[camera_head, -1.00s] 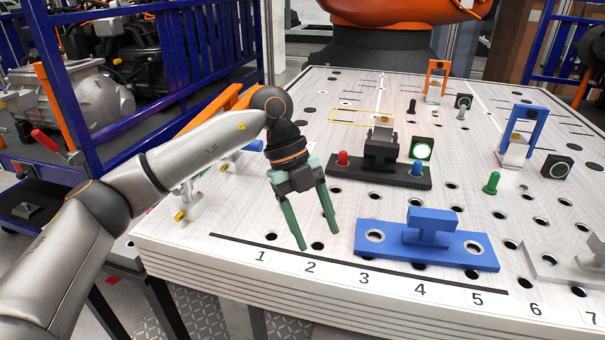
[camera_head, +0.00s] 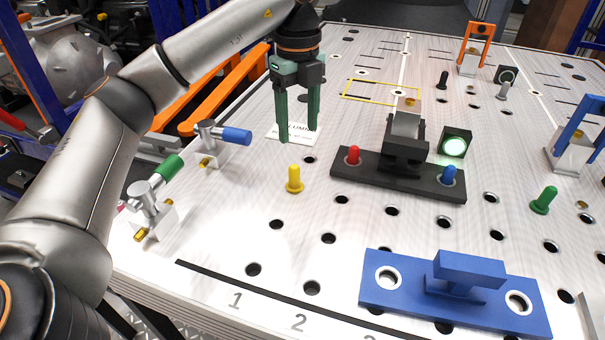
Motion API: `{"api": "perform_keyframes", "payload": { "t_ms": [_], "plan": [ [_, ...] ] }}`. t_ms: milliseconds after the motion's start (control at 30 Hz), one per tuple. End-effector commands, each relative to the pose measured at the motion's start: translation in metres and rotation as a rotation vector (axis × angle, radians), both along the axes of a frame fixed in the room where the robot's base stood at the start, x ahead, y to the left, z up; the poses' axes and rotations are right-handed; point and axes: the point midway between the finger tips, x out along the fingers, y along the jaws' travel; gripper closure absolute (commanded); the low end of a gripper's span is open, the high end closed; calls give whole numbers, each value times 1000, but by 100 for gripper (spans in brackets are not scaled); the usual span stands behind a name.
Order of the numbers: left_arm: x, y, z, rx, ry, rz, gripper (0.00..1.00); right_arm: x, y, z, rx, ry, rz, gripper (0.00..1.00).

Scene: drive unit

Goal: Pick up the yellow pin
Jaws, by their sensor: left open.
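The yellow pin (camera_head: 294,179) stands upright on the perforated metal table (camera_head: 225,235), left of the dark fixture. My left gripper (camera_head: 298,134) hangs above the table, fingers pointing down, open and empty. In the picture it is just above and behind the yellow pin, apart from it. The whole pin is visible. My right gripper is not in view.
A dark fixture (camera_head: 377,177) with a red pin (camera_head: 353,155) and a blue pin (camera_head: 448,175) stands right of the yellow pin. A blue bracket (camera_head: 395,295) lies in front. Clamps with blue (camera_head: 236,136) and green (camera_head: 168,168) handles line the left edge.

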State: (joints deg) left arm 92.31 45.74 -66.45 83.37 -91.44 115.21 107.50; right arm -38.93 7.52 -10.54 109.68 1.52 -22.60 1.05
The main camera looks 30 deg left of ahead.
Motion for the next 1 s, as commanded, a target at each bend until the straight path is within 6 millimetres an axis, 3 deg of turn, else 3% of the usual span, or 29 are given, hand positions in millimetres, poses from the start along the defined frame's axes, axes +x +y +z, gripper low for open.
{"api": "perform_keyframes", "payload": {
  "t_ms": [233,567,800,1000],
  "plan": [
    [-1,0,-46,0,5,-1,36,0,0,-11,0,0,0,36],
    [-1,2,-73,0,3,0,36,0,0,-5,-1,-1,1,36],
    [-3,7,-108,0,4,0,36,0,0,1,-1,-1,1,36],
    [-3,7,-118,-1,1,-1,36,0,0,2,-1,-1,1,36]
  ]
}}
